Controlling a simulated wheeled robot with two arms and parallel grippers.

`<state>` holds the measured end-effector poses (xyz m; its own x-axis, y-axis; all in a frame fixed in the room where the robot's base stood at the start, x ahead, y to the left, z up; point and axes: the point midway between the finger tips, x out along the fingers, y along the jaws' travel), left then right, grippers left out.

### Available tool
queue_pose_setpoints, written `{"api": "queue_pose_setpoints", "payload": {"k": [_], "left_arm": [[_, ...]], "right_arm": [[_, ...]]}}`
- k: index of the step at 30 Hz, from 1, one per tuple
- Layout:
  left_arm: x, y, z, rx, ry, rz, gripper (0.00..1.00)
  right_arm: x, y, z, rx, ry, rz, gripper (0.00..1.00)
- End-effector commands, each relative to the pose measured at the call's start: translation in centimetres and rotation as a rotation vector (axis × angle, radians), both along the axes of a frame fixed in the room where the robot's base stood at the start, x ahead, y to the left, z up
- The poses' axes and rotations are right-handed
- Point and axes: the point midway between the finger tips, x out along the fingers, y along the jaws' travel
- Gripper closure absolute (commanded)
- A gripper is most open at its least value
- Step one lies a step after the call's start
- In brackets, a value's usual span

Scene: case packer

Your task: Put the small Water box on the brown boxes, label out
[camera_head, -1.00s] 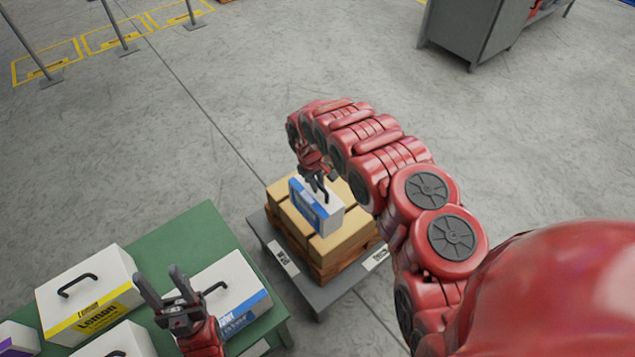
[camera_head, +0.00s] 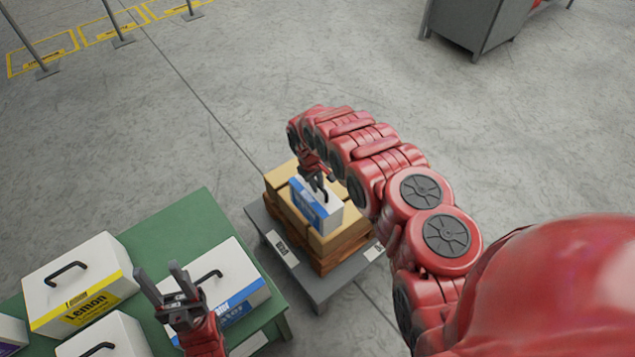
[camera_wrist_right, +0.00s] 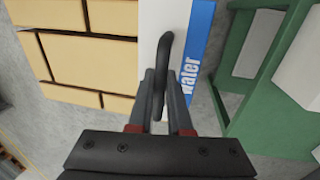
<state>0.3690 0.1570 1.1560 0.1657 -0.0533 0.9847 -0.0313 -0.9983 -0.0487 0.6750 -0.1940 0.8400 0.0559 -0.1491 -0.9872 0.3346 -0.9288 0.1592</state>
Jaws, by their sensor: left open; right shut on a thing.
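The small Water box (camera_head: 322,212), white with a blue label band, is at the brown boxes (camera_head: 345,240) stacked on a pallet. Its blue label side faces the lower left, toward the green table. My right gripper (camera_head: 318,190) is shut on the box's black handle from above; the handle (camera_wrist_right: 162,70) shows between its fingers in the right wrist view. Whether the box touches the brown boxes or hangs just above them, I cannot tell. My left gripper (camera_head: 166,284) is open and empty, above the green table in front of a larger Water box (camera_head: 237,270).
The green table (camera_head: 184,228) holds a Lemon box (camera_head: 75,270) and other white handled boxes. A grey platform (camera_head: 318,289) carries the pallet and brown boxes. A grey cabinet (camera_head: 470,30) stands at the back right. The floor between is clear.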

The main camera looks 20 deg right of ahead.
Motion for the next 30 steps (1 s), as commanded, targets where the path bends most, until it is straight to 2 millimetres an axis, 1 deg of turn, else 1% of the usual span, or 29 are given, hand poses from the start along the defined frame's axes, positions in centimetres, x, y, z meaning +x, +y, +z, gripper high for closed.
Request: {"api": "queue_pose_setpoints", "payload": {"k": [1, 6, 15, 20, 30], "left_arm": [[0.0, 0.0, -0.6, 0.0, 0.0, 0.0, 0.5], [0.0, 0.0, -1.6, 0.0, 0.0, 0.0, 0.5], [0.0, 0.0, -3.2, 0.0, 0.0, 0.0, 0.5], [0.0, 0.0, -3.4, 0.0, 0.0, 0.0, 0.5], [0.0, 0.0, -3.3, 0.0, 0.0, 0.0, 0.5]], "right_arm": [[0.0, 0.0, -0.7, 0.0, -0.001, 0.0, 1.0], [0.0, 0.0, -2.2, 0.0, 0.0, 0.001, 1.0], [0.0, 0.0, -4.3, -0.001, -0.001, 0.0, 1.0], [0.1, 0.0, -4.6, -0.001, -0.003, 0.0, 1.0], [0.0, 0.0, -4.6, -0.001, -0.001, 0.0, 1.0]]}}
